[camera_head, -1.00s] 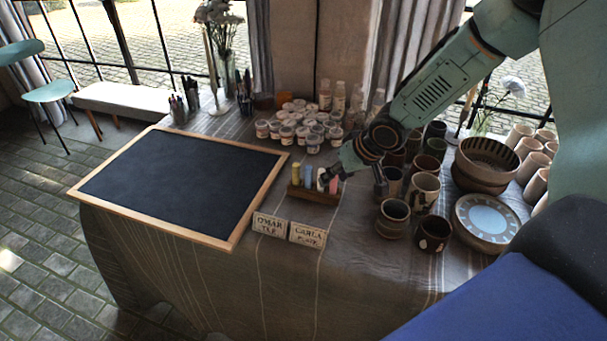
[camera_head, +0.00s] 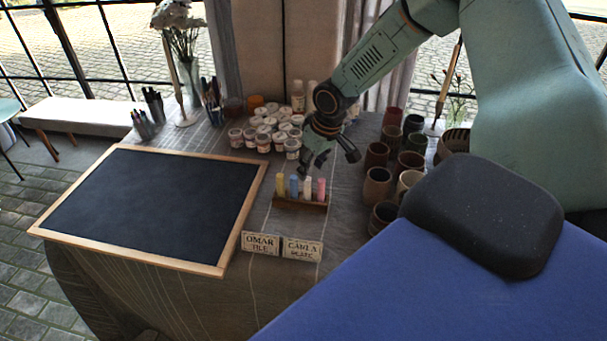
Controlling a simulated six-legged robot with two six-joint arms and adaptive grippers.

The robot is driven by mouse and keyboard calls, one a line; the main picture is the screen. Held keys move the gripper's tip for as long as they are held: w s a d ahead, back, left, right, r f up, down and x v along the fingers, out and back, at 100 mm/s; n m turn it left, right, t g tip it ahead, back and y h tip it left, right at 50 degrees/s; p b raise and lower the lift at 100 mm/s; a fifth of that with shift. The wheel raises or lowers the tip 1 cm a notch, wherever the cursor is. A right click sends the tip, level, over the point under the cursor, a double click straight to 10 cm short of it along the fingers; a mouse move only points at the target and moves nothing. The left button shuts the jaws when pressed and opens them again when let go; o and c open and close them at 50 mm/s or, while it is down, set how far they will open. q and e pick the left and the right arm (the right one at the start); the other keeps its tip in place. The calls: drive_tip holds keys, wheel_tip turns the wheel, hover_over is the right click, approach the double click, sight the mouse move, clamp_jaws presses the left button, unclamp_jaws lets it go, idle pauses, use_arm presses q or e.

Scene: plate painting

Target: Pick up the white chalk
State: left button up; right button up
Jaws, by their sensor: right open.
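The white chalk (camera_head: 308,188) stands upright in a small wooden holder (camera_head: 300,204) on the cloth-covered table. It is between a blue chalk (camera_head: 294,186) on its left and a pink chalk (camera_head: 321,190) on its right. A yellow chalk (camera_head: 280,184) stands at the left end. My right gripper (camera_head: 318,164) is open and empty, with its fingers pointing down just above and behind the chalks in this view. It looks apart from the white chalk, but the exact gap is hard to tell. My left gripper is not in view.
A framed blackboard (camera_head: 150,204) lies left of the holder. Several paint jars (camera_head: 264,138) are behind, and several brown cups (camera_head: 377,186) stand to the right. A vase of flowers (camera_head: 188,70) is at the back left.

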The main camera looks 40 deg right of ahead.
sight(308, 180)
drive_tip(key=shift+s+a+f, duration=0.1)
drive_tip(key=shift+f, duration=0.5)
drive_tip(key=b+x, duration=0.1)
drive_tip(key=x, duration=0.2)
drive_tip(key=d+b+x, duration=0.1)
drive_tip(key=x, duration=0.1)
drive_tip(key=shift+w+f+b, duration=0.2)
drive_tip(key=shift+b, duration=0.15)
drive_tip(key=shift+a+f, duration=0.1)
drive_tip(key=shift+f, duration=0.2)
drive_tip(key=shift+a+b, duration=0.1)
drive_tip(key=shift+b, duration=0.3)
drive_tip(key=shift+a, duration=0.1)
drive_tip(key=shift+w+f, duration=0.2)
drive_tip(key=shift+c, duration=1.2)
drive_tip(key=shift+s+r, duration=0.2)
drive_tip(key=c, duration=0.4)
drive_tip(key=shift+w+f, duration=0.1)
clamp_jaws()
